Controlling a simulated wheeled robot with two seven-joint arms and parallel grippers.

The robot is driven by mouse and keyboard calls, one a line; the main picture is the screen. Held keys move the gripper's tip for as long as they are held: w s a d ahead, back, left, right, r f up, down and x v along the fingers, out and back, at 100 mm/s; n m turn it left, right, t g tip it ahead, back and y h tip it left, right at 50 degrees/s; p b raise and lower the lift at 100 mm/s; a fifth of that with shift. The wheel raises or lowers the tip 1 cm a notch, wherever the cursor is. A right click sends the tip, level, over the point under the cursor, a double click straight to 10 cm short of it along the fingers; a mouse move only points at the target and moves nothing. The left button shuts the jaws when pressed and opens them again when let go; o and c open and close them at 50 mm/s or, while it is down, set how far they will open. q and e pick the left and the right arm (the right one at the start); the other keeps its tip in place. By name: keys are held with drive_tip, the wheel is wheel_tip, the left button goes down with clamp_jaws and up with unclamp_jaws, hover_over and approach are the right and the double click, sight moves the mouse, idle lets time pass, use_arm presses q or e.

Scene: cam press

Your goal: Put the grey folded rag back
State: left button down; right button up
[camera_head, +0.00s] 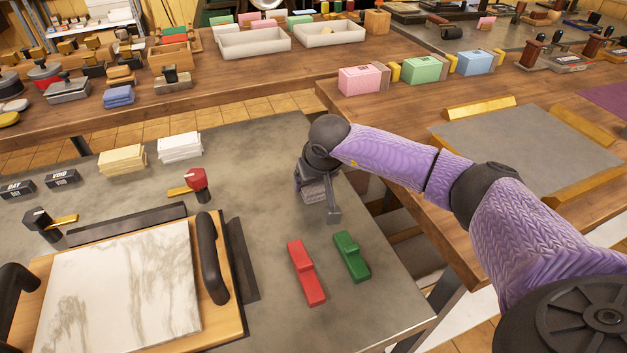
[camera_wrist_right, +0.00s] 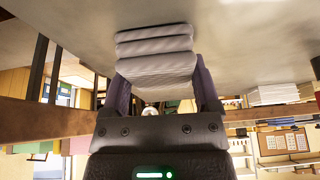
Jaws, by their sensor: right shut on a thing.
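The grey folded rag (camera_head: 314,190) is between the fingers of my right gripper (camera_head: 318,197), at the grey table's right side. In the right wrist view the rag (camera_wrist_right: 155,52) shows as several stacked grey folds, with a dark finger of my right gripper (camera_wrist_right: 158,85) on each side. The gripper is shut on it. The rag is at or just above the tabletop; I cannot tell whether it touches. My left gripper is not in view.
A red block (camera_head: 306,272) and a green block (camera_head: 351,257) lie in front of the rag. A marble board (camera_head: 120,290) with dark handles is at the lower left. The table (camera_head: 250,150) between is clear.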

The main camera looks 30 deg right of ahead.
drive_tip(key=o, duration=0.7)
drive_tip(key=shift+f, duration=0.15)
drive_tip(key=shift+o, duration=1.2)
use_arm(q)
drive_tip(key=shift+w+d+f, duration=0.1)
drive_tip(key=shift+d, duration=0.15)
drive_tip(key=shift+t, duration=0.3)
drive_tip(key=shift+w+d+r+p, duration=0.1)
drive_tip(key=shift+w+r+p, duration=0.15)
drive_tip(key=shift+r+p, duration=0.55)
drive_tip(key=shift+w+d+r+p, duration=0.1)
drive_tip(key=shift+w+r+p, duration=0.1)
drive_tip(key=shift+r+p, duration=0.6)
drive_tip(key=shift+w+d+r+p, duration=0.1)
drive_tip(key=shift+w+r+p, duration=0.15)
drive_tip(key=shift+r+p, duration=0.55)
use_arm(e)
drive_tip(key=v, duration=1.2)
